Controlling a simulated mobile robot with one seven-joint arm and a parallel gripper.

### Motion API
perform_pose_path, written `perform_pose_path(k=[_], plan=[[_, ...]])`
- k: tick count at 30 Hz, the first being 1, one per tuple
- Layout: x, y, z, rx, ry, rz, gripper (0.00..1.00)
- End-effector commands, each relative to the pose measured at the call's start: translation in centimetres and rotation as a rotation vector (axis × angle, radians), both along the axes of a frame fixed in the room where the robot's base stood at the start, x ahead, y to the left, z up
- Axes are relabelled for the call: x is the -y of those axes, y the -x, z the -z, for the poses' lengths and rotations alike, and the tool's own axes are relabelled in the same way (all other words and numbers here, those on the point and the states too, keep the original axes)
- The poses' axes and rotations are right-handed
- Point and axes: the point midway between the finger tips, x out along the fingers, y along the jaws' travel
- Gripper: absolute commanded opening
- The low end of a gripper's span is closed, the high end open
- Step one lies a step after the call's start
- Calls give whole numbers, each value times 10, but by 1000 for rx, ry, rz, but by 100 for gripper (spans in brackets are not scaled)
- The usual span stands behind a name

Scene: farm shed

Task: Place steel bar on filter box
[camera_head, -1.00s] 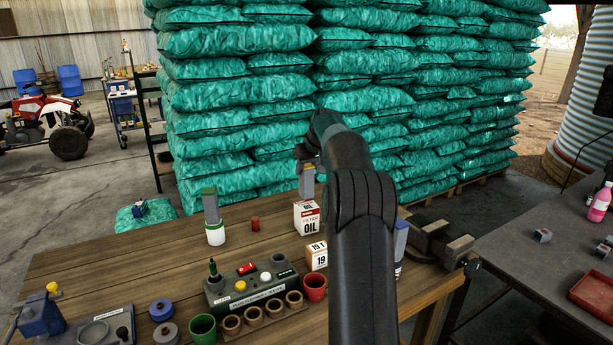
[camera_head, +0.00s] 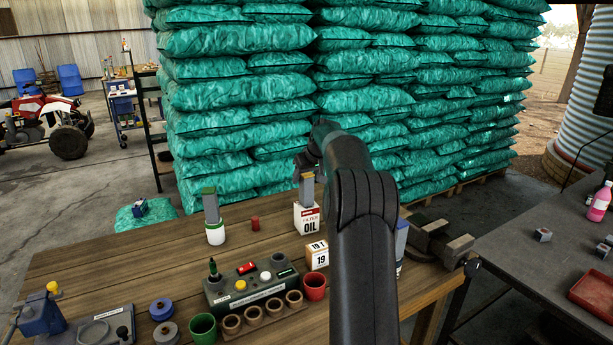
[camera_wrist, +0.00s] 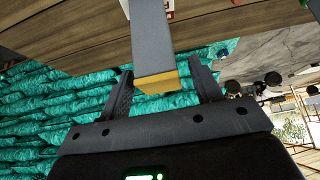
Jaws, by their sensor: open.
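The steel bar (camera_head: 307,191), grey with a yellow end, stands upright above the white filter box (camera_head: 307,220) marked OIL, its lower end appearing to rest on the box top. In the wrist view the bar (camera_wrist: 150,38) lies between the fingers with its yellow end toward the palm. My gripper (camera_wrist: 163,80) is open, with a gap on each side of the bar. In the head view my gripper (camera_head: 309,163) is around the bar's top, partly hidden by my dark arm. A corner of the white box shows behind the bar in the wrist view.
A green-topped bar (camera_head: 211,207) stands on a white round container (camera_head: 216,235) to the left. A box marked 19 (camera_head: 317,254), a red cup (camera_head: 315,285) and a control panel (camera_head: 250,287) are in front. Teal sacks (camera_head: 240,95) are stacked behind the wooden table.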

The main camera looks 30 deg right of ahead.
Motion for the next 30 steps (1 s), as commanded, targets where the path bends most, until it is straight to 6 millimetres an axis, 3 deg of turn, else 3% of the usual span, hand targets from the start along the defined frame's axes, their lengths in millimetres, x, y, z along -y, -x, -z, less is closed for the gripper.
perform_pose_path(k=[8,21,30], plan=[[0,6,-14,3,2,1,59],[0,54,-88,2,2,1,59],[0,65,-104,0,0,0,59]])
